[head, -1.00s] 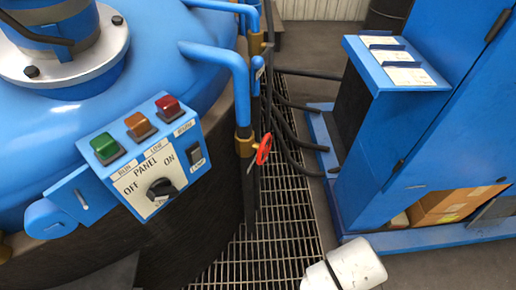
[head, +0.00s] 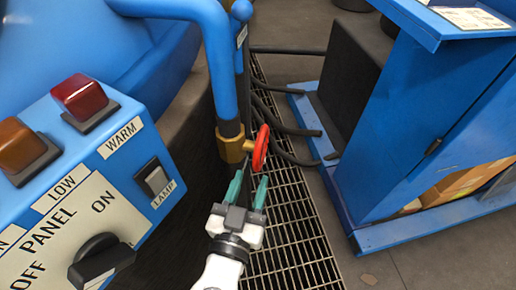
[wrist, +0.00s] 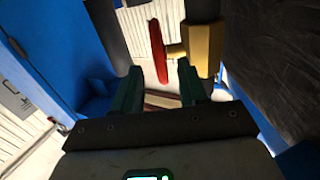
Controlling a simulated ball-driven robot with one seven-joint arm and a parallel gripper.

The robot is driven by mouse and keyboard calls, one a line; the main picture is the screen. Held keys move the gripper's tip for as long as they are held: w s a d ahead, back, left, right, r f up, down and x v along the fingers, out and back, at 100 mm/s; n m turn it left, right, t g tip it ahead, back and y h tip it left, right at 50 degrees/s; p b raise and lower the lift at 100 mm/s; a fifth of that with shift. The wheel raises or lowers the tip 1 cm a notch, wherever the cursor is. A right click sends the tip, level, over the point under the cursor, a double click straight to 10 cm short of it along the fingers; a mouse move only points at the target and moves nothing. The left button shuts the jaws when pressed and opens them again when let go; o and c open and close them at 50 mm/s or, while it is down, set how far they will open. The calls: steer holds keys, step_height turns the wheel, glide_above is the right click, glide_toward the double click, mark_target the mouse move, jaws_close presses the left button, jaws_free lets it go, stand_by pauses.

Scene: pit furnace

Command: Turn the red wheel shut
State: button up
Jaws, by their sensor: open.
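The red wheel (head: 261,148) is mounted on a brass valve (head: 232,147) at the lower end of a blue pipe. It stands nearly edge-on in the head view. In the wrist view the red wheel (wrist: 158,50) is a thin upright shape, with the brass valve (wrist: 201,48) to its right. My gripper (head: 248,188) is open and empty, just below and in front of the wheel, apart from it. In the wrist view my gripper's fingers (wrist: 161,88) stand either side of the wheel's line, with the wheel beyond the tips.
A panel box (head: 85,190) with lamps, a knob and a switch sits at the left. A blue cabinet (head: 430,140) stands at the right. Black hoses (head: 295,130) run behind the wheel over a floor grating (head: 290,230).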

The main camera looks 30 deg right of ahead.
mark_target(261, 152)
steer(key=x, duration=0.9)
steer(key=shift+s, duration=0.1)
jaws_close()
